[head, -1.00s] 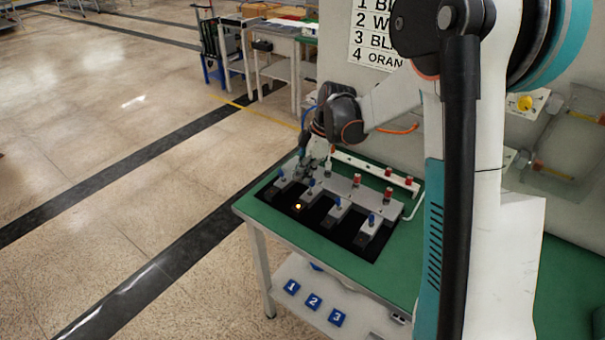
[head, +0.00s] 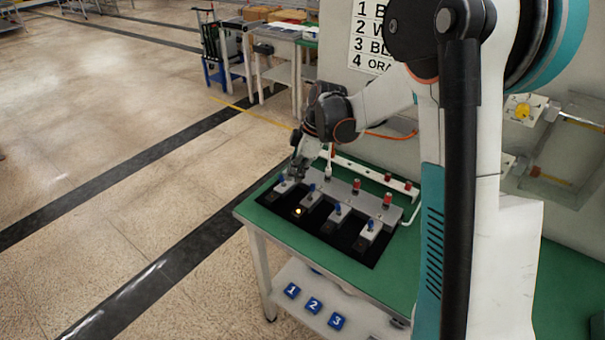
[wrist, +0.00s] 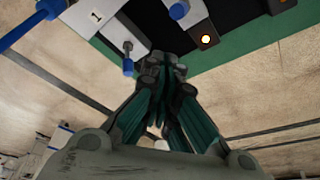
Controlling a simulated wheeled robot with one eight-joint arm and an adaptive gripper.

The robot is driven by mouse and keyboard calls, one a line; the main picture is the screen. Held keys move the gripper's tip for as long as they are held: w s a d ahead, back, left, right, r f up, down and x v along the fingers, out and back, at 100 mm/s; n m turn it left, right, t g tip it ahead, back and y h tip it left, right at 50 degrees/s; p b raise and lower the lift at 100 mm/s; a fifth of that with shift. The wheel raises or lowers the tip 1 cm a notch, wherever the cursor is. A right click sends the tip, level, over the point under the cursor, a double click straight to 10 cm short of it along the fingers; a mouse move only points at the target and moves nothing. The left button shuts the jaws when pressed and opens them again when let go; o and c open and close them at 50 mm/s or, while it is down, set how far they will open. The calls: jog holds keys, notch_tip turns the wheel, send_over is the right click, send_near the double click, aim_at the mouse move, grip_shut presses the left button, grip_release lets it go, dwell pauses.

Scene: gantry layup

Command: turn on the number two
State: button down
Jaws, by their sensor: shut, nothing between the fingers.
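A dark panel (head: 268,205) on the green table carries a row of grey blocks with blue-tipped levers. The second block from the left (head: 311,196) has a blue-tipped lever, and the lamp (head: 299,212) in front of it glows orange. That lit lamp also shows in the wrist view (wrist: 206,40). My gripper (head: 295,174) is shut and empty, above and close to that first block. In the wrist view its fingertips (wrist: 163,66) are just right of the first blue-tipped lever (wrist: 128,62); contact cannot be told.
Red-capped parts (head: 387,199) stand behind the levers. A white rail (head: 350,165) runs along the back. Blue tiles numbered 1, 2 and 3 (head: 314,305) lie on the lower shelf. A wall sign (head: 368,40) lists numbers. Floor to the left is clear.

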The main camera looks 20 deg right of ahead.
jog(key=w+d+r+p, duration=0.1)
jog(key=d+r+p, duration=0.2)
jog(key=r, duration=0.5)
jog(key=shift+w+d+r, duration=0.2)
jog(key=shift+w+d, duration=0.2)
jog(key=shift+d, duration=0.3)
jog(key=s+a+r+m+t+h, duration=0.25)
jog(key=s+r+m, duration=0.55)
jog(key=s, duration=0.6)
jog(key=s+a+f+m+t+h+b, duration=0.1)
jog(key=s+m+t, duration=0.2)
jog(key=s+m, duration=0.4)
jog(key=s, duration=0.8)
jog(key=shift+s+a+f, duration=0.25)
jog(key=shift+s+f, duration=0.1)
jog(key=shift+s, duration=0.05)
